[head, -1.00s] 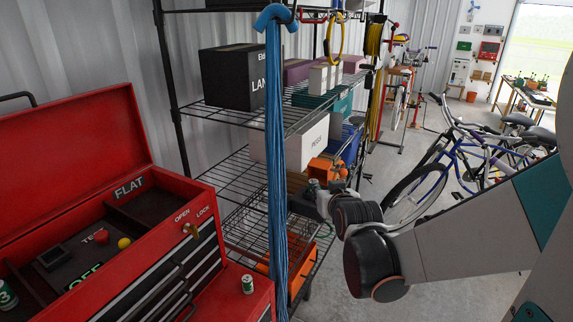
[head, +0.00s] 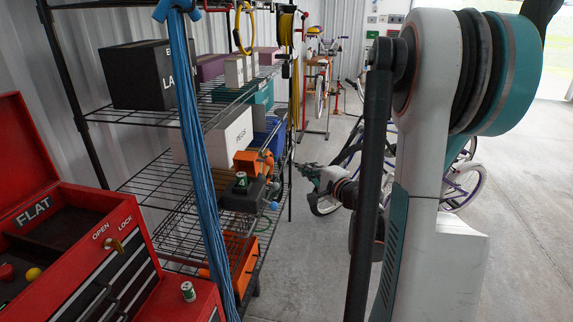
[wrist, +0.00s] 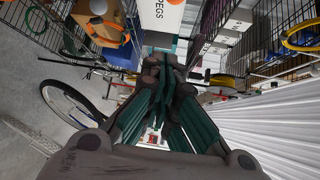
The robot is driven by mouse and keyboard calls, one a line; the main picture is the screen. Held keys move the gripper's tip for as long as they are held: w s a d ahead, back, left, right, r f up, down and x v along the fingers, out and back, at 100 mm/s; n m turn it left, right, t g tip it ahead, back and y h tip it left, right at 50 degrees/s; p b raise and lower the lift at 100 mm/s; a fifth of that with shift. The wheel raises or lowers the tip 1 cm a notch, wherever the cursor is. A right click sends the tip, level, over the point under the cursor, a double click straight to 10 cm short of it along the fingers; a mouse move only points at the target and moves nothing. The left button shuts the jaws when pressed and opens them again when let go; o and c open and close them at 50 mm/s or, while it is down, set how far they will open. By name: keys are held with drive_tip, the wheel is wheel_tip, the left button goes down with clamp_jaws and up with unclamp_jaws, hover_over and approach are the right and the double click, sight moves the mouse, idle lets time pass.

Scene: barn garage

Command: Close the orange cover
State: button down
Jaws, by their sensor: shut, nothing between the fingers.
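An orange part (head: 254,161), which looks like the raised cover, stands on the middle shelf of the wire rack in the head view. It rises behind a low dark box (head: 238,197), and a small green can (head: 241,182) stands at that box. I cannot tell exactly how the cover is hinged. My gripper (head: 308,168) is to the right of the cover, just outside the rack, and apart from it. In the wrist view my gripper (wrist: 166,75) has its fingers together with nothing between them.
The wire rack (head: 150,188) also holds a white PEGS box (head: 228,140) and a lower orange bin (head: 243,262). Blue cables (head: 190,130) hang at its front. A red tool chest (head: 75,225) stands at left. Bicycles (head: 465,185) stand behind my arm. Floor at right is clear.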

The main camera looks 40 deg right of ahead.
drive_tip(key=w+a, duration=0.2)
drive_tip(key=w, duration=0.7)
drive_tip(key=shift+a+f+b, duration=0.15)
drive_tip(key=shift+f+b, duration=0.15)
drive_tip(key=shift+b, duration=0.15)
